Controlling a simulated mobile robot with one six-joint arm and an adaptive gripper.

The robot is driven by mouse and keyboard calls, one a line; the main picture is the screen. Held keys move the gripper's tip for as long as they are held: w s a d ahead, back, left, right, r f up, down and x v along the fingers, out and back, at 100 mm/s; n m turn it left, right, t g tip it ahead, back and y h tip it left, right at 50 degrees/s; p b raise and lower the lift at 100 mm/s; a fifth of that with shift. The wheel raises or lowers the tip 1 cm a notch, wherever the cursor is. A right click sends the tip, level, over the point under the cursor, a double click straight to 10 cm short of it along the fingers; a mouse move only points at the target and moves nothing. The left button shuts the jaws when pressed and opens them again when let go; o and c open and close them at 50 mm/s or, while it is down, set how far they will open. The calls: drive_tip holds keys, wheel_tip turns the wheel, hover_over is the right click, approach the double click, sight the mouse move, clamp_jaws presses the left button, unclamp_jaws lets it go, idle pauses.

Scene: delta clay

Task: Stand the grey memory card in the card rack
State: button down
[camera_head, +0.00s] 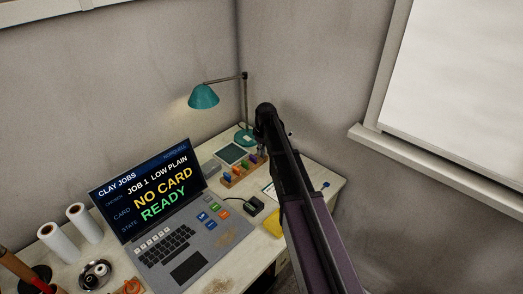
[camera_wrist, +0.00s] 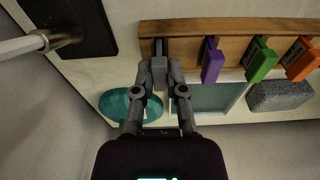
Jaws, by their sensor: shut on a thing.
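The card rack (camera_wrist: 225,27) is a long wooden strip across the top of the wrist view. A purple card (camera_wrist: 212,62), a green card (camera_wrist: 261,62) and an orange card (camera_wrist: 301,62) stand in it. My gripper (camera_wrist: 159,64) is shut on the grey memory card (camera_wrist: 159,72), at the rack's left end in that view. The card's far end is at the rack; I cannot tell whether it sits in a slot. In the head view the rack (camera_head: 238,174) shows left of my arm, which hides the gripper's fingers and the grey card.
A teal lamp (camera_head: 204,97) stands behind the rack. A teal-framed pad (camera_head: 233,155) and a rough grey block (camera_wrist: 280,95) lie beside the rack. A laptop (camera_head: 165,215) reads NO CARD, READY. A small black device (camera_head: 254,205) and a yellow thing (camera_head: 272,222) are nearer.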

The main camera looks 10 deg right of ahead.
drive_tip(key=c, duration=0.6)
unclamp_jaws()
drive_tip(key=o, duration=0.3)
drive_tip(key=shift+r, duration=0.15)
drive_tip(key=shift+r+p, duration=3.4)
drive_tip(key=shift+p, duration=0.15)
